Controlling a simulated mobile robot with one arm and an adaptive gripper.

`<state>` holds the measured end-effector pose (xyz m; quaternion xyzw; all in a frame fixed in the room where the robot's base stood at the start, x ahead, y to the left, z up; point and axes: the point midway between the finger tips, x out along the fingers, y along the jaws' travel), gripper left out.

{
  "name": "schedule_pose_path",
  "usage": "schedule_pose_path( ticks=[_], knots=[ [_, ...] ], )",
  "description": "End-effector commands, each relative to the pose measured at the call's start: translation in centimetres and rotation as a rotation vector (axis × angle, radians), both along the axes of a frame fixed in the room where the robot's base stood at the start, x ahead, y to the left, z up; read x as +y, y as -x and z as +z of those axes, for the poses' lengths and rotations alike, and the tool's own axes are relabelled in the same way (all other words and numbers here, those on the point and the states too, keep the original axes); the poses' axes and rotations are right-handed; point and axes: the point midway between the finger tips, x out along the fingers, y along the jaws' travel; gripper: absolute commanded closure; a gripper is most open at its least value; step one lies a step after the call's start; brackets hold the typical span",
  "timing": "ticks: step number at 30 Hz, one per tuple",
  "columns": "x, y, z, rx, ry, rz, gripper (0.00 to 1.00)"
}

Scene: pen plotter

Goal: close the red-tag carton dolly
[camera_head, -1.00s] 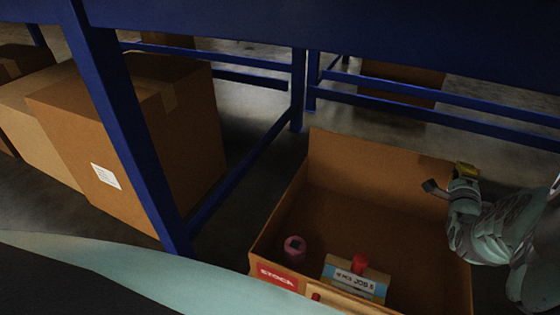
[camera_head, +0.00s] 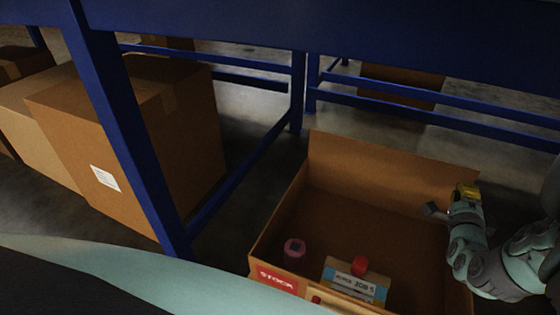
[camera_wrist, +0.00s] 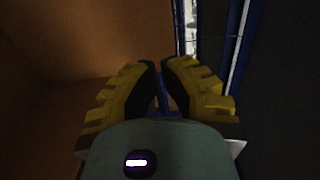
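The red-tag carton dolly (camera_head: 375,165) is a large brown open-topped carton at lower right in the head view. A red tag reading STOCK (camera_head: 277,278) is on its front. It stands out in front of the blue rack. My gripper (camera_head: 467,190) is at the carton's far right corner, beside the top of its right wall; I cannot tell whether it touches. In the wrist view the two yellow fingers of my gripper (camera_wrist: 159,70) are close together with a narrow gap and nothing held between them. A brown carton wall (camera_wrist: 60,50) fills the left of that view.
A pink spool-like item (camera_head: 294,250) and a labelled box with a red top (camera_head: 355,275) sit inside the carton. A blue rack post (camera_head: 130,140) stands left of it. Closed brown cartons (camera_head: 150,120) stand farther left. Bare floor shows behind the carton.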

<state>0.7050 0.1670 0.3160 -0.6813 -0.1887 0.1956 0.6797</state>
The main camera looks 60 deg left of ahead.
Motion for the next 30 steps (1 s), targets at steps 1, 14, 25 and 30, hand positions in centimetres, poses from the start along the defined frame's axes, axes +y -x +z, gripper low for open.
schedule_pose_path(
  ticks=[1,14,25,30],
  knots=[
    [-0.3,0.1,0.1,-0.002,-0.003,-0.006,1.00],
    [-1.7,2.3,0.2,-0.004,-0.005,-0.008,1.00],
    [-2.7,4.1,-0.1,0.006,-0.007,-0.006,1.00],
    [-2.8,4.6,0.1,0.000,-0.006,-0.003,1.00]
  ],
)
